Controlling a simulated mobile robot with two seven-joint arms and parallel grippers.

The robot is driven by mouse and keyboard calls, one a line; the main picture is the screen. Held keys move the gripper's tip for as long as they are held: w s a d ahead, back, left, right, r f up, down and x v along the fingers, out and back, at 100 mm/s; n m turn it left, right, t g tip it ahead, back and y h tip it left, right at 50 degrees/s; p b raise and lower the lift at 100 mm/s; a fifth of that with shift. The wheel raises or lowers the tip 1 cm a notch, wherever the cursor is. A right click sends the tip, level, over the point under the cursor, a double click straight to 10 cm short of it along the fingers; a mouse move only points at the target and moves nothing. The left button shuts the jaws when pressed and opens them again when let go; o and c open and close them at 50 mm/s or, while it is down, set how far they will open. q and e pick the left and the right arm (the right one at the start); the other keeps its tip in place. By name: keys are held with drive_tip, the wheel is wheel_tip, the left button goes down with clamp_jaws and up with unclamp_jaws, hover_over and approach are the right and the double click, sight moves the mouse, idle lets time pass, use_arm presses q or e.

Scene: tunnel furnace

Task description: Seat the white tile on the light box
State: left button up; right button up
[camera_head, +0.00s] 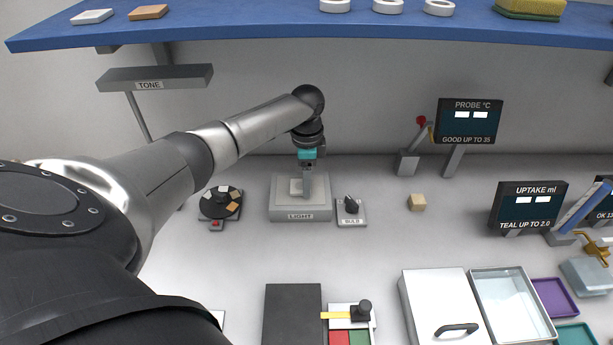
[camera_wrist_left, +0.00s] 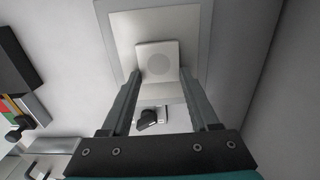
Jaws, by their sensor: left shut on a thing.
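The light box (camera_head: 317,210) is a grey block labelled LIGHT on the bench, with a pale square top. My left gripper (camera_head: 306,192) points down over it from above. The tile lies over the pale top of the light box (camera_wrist_left: 204,20).
A dark knob block (camera_head: 351,210) stands right of the light box, and a round dial of coloured chips (camera_head: 220,202) left of it. A blue shelf (camera_head: 250,35) with another white tile (camera_head: 92,17) hangs above.

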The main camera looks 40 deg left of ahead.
use_arm(q)
drive_tip(key=shift+f, duration=0.15)
drive_tip(key=o, duration=1.4)
drive_tip(key=shift+o, duration=0.2)
wheel_tip(320, 180, up, 8)
drive_tip(key=shift+f+p, duration=0.2)
drive_tip(key=shift+p, duration=0.4)
